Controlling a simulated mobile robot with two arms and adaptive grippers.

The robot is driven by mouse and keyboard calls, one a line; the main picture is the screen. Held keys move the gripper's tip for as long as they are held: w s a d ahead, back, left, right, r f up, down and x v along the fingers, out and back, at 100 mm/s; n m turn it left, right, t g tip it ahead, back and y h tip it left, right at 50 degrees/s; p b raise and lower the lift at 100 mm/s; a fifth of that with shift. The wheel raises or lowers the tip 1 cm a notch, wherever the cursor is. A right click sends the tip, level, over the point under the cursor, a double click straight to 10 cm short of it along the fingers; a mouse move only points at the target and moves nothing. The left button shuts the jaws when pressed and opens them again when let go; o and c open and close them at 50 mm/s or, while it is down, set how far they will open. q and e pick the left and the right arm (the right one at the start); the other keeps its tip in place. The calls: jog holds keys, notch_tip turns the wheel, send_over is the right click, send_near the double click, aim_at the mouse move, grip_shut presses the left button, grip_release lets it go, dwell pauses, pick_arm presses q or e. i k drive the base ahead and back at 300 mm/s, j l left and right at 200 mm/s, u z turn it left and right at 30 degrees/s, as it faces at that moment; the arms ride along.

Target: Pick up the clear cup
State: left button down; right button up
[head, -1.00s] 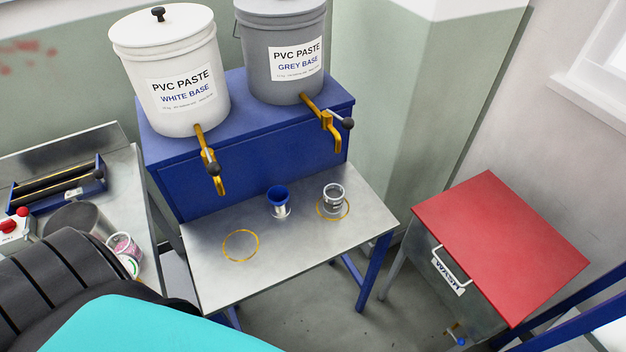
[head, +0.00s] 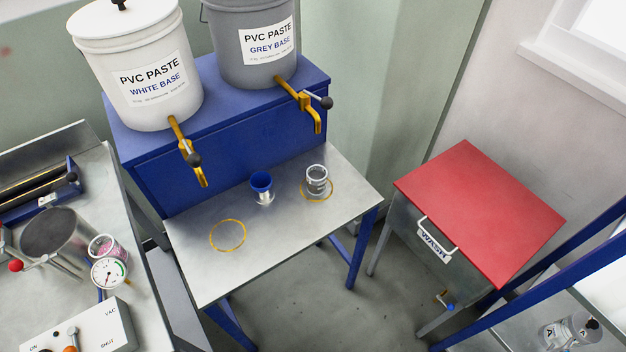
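A clear cup (head: 317,175) stands upright on the steel table (head: 205,275), at the back edge of the right yellow ring (head: 318,197). Its lower part looks grey, though I cannot tell whether it holds anything. Neither of my grippers shows in the head view.
White (head: 135,70) and grey (head: 250,45) paste buckets with yellow taps stand on a blue stand (head: 230,130) behind the table. A bench with a gauge (head: 108,272) is at left. The left yellow ring (head: 228,235) is empty.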

aim_at(316, 175)
jog(key=k+j+u, duration=0.2)
jog(key=u, duration=0.3)
jog(key=k+j+u, duration=0.5)
jog(key=i+l, duration=0.1)
